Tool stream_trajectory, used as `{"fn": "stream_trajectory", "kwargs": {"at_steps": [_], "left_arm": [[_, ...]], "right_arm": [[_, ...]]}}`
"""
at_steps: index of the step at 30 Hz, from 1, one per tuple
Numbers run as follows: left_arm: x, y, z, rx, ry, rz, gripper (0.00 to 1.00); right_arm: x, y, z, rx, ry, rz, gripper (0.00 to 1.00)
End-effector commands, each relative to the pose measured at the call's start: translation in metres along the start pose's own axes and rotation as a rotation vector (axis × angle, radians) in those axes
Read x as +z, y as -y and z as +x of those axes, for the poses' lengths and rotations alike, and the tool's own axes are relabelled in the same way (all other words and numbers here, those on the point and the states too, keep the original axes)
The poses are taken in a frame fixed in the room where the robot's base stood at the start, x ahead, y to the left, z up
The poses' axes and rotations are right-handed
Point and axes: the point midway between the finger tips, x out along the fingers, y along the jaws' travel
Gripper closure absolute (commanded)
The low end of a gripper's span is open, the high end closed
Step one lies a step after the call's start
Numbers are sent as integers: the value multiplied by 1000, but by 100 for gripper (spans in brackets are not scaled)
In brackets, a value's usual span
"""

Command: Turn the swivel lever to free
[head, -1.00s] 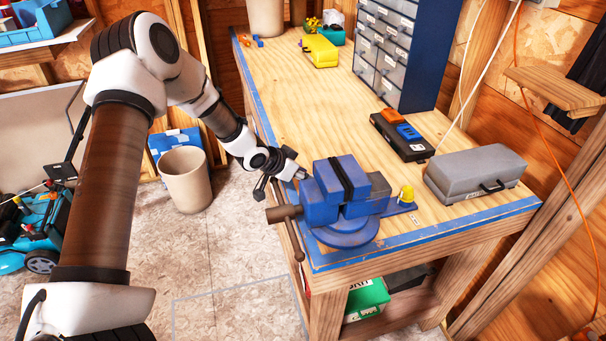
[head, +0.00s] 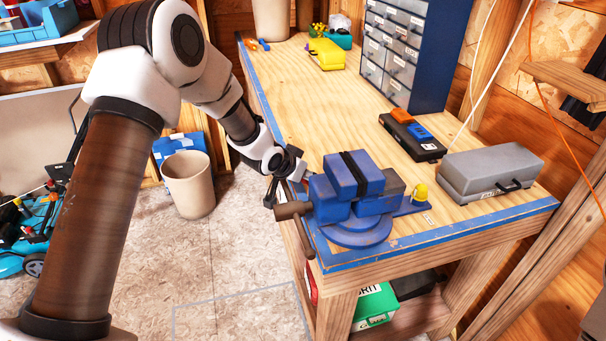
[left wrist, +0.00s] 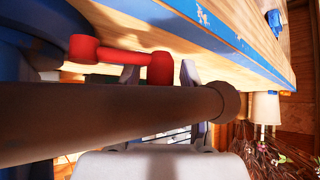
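The blue vise (head: 352,195) sits on the bench's near corner. In the left wrist view, the red swivel lever (left wrist: 118,54) lies beside the vise body, below the bench's blue-taped edge. It has a rounded knob at its left end and a thicker red end at right. My left gripper (left wrist: 160,74) is open, with its fingertips on either side of that thicker end; small gaps show. In the head view my left gripper (head: 298,182) is at the vise's left side, its fingertips mostly hidden. The lever is hidden there. My right gripper is not in view.
The vise's thick brown screw (head: 292,210) with its thin handle projects left near my gripper. The same round bar (left wrist: 110,118) crosses the left wrist view close up. A grey case (head: 490,172) and a black box (head: 412,136) stand right of the vise. The bench middle is clear.

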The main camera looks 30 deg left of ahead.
Motion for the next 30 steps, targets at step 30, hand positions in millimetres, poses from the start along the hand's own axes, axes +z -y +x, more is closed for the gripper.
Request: {"fn": "stream_trajectory", "kwargs": {"at_steps": [30], "left_arm": [[1, 0, -120, 1, 0, 0, 49]], "right_arm": [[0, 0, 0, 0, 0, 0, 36]]}}
